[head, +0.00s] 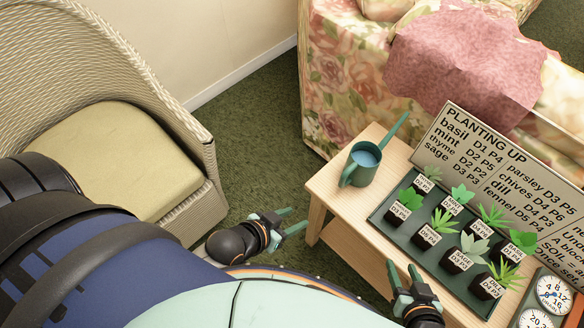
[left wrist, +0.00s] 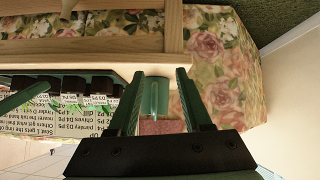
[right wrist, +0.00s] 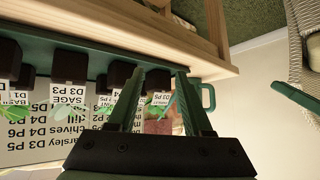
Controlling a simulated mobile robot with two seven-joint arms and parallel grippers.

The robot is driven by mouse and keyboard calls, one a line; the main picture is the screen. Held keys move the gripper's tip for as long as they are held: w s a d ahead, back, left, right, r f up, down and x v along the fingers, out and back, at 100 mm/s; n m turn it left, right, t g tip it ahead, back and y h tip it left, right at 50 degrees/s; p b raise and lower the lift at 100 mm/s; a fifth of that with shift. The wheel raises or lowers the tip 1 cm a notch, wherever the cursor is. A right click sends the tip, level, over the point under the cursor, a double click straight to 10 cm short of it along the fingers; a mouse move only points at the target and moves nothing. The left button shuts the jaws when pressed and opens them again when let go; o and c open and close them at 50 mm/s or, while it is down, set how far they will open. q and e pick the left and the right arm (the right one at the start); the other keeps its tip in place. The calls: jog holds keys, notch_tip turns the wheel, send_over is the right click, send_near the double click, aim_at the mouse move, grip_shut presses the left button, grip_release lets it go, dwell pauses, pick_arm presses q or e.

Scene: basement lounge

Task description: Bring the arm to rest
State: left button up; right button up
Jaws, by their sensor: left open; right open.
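My left gripper (head: 290,222) is open and empty over the carpet, in the gap between the wicker chair and the wooden table. In the left wrist view its two fingers (left wrist: 158,105) are spread, with the green watering can (left wrist: 155,97) seen beyond them. My right gripper (head: 404,277) is open near the front edge of the wooden table (head: 335,187), close to the plant tray. In the right wrist view its fingers (right wrist: 160,100) are apart with nothing held between them. The watering can (head: 361,165) stands upright on the table's left part.
A dark green tray (head: 385,215) holds several labelled seedling pots. A "Planting up" board (head: 490,150) stands behind it. Dials (head: 552,292) are at the lower right. A wicker chair (head: 190,190) is at left, a floral sofa (head: 335,90) with a pink cloth (head: 465,60) behind.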

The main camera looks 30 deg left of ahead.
pick_arm(q)
notch_tip(320, 180, up, 11)
jog(key=s+a+p, duration=0.1)
jog(key=a+p, duration=0.1)
jog(key=p, duration=1.1)
jog(key=shift+a+f+y+p, duration=0.15)
jog(key=shift+a+y+p, duration=0.2)
jog(key=shift+a+y, duration=0.05)
jog(key=shift+o, duration=0.3)
jog(key=shift+s+a, duration=0.15)
jog(key=shift+a, duration=0.05)
jog(key=shift+o, duration=0.2)
jog(key=shift+a+n, duration=0.15)
jog(key=shift+n, duration=0.15)
jog(key=shift+s+f, duration=0.1)
jog(key=shift+f, duration=0.05)
pick_arm(e)
jog(key=s+d+r+h, duration=0.1)
jog(key=s+d+r, duration=0.1)
jog(key=r, duration=0.8)
jog(key=shift+d+r+m, duration=0.15)
jog(key=shift+d+m, duration=0.15)
jog(key=shift+d, duration=0.4)
